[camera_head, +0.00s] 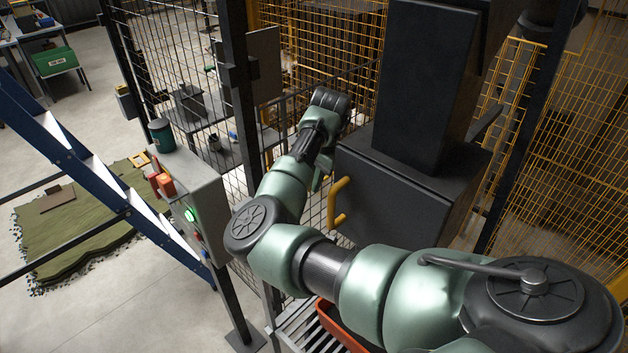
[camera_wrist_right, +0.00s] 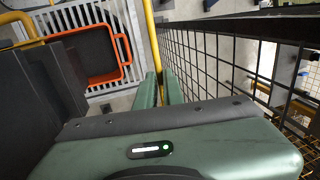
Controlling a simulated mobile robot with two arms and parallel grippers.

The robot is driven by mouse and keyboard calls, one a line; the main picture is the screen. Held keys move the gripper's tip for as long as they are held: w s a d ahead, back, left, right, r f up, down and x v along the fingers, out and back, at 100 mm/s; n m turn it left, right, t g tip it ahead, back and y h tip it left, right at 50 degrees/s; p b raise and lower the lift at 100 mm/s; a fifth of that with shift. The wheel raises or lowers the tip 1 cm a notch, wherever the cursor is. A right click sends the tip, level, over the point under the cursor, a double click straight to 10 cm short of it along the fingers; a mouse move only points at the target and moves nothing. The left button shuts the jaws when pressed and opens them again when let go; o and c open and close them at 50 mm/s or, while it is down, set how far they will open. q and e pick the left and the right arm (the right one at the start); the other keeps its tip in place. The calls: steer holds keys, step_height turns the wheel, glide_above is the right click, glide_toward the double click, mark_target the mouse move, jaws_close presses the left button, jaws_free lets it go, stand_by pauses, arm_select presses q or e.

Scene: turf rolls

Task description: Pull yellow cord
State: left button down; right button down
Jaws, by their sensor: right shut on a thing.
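The yellow cord (camera_wrist_right: 151,38) shows in the right wrist view as a thin straight yellow line that runs into the gap between my fingers. My right gripper (camera_wrist_right: 162,92) is shut on it, with a green finger on each side. In the head view my right gripper (camera_head: 321,178) is beside the black cabinet, close to the mesh fence, and partly behind my own arm. I cannot make out the cord there. My left gripper is not in view.
A black cabinet (camera_head: 385,192) with a yellow handle (camera_head: 336,205) stands right beside the gripper. A mesh fence (camera_wrist_right: 222,62) is close on the other side. A grey control box (camera_head: 205,190) and blue ladder (camera_head: 85,165) are to the left. An orange-rimmed tray (camera_wrist_right: 124,48) lies below.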

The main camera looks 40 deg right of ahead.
steer(key=shift+d+r, duration=0.15)
steer(key=shift+f, duration=1.35)
steer(key=c, duration=1.6)
jaws_free()
steer(key=shift+o, duration=0.4)
steer(key=shift+f, duration=0.1)
steer(key=shift+d, duration=0.1)
